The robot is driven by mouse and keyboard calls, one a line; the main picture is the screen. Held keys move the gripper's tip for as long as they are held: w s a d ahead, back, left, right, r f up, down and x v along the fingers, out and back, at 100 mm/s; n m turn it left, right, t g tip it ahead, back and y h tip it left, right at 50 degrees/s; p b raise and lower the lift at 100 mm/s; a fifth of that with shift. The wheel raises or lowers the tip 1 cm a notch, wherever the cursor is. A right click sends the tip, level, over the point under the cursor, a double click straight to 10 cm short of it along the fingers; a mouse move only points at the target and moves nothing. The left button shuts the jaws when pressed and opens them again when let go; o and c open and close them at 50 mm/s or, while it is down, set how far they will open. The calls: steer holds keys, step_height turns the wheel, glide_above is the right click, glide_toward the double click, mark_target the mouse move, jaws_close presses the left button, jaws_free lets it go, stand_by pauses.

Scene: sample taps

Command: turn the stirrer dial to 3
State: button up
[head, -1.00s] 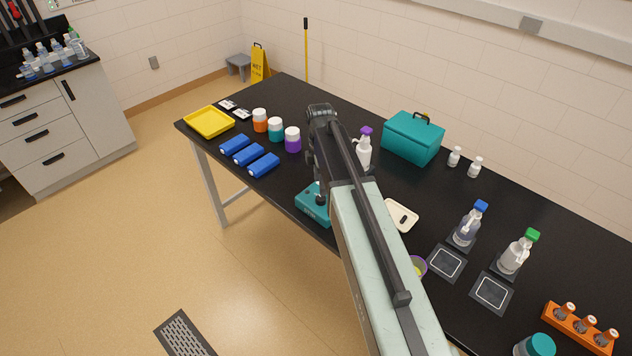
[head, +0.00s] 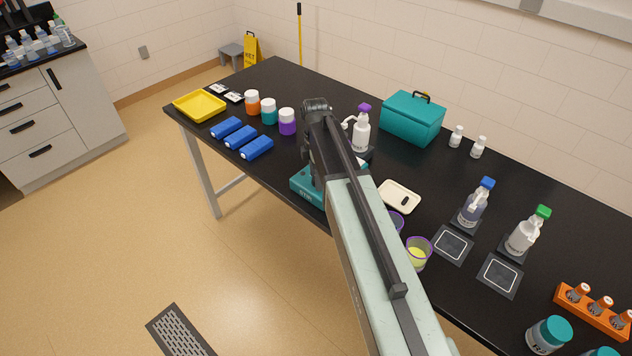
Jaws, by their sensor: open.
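The teal stirrer (head: 305,184) stands at the front edge of the black table, marked with lettering on its front. My arm covers most of it, and its dial is hidden behind my arm and gripper in the head view. My gripper (head: 314,182) is at the far end of my arm, over the stirrer. Its fingertips are mostly hidden by my own wrist, and I cannot see whether they touch the dial. Nothing shows held in it.
Blue boxes (head: 240,137) and lidded jars (head: 269,111) lie left of the stirrer. A purple-capped bottle (head: 361,132) and a cream tray (head: 399,197) stand close on the right. A teal case (head: 412,118) is behind. Cups (head: 418,252) sit near my arm.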

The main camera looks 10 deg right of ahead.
jaws_close()
